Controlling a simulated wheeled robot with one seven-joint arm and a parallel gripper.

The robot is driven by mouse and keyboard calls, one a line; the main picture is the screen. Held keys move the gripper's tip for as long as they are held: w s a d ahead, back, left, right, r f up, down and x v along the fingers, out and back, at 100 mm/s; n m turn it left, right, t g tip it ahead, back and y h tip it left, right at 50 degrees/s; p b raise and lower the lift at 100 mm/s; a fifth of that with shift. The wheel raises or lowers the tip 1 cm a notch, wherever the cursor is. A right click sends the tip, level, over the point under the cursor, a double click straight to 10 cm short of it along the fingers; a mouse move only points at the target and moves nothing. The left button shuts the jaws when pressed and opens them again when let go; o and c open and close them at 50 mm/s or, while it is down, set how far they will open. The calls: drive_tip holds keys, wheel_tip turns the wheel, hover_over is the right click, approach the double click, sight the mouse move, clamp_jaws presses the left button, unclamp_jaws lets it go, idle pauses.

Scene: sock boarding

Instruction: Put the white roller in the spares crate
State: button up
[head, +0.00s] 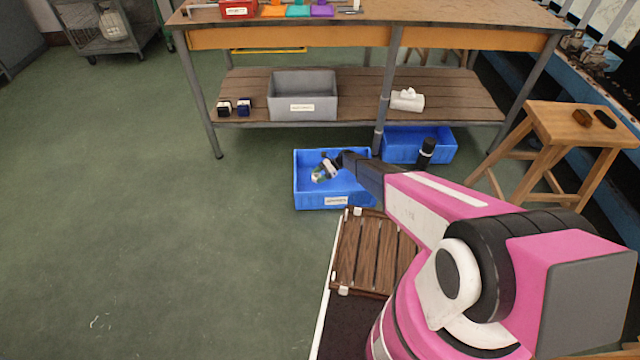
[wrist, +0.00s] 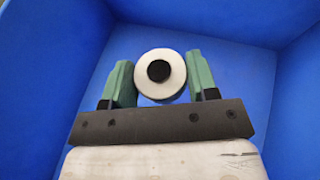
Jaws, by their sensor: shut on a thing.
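The white roller (wrist: 160,91) shows end-on in the wrist view, with a dark round centre. My gripper (wrist: 160,75) has its two green fingers on either side of it and is shut on it. Blue crate walls surround the roller and fingers in the wrist view. In the head view my gripper (head: 324,169) is over the inside of a blue crate (head: 312,201) with a white label on its front. The label is too small to read. I cannot tell whether the roller touches the crate floor.
A second blue crate (head: 405,158) stands to the right with a dark cylinder (head: 427,150) upright at it. A workbench (head: 300,38) stands behind, with a grey bin (head: 290,95) on its lower shelf. A wooden stool (head: 560,122) is at right. The floor at left is clear.

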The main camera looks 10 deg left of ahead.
sight(318, 186)
drive_tip(key=shift+f, duration=2.6)
drive_tip(key=shift+f, duration=0.15)
drive_tip(key=o, duration=0.9)
drive_tip(key=shift+o, duration=0.2)
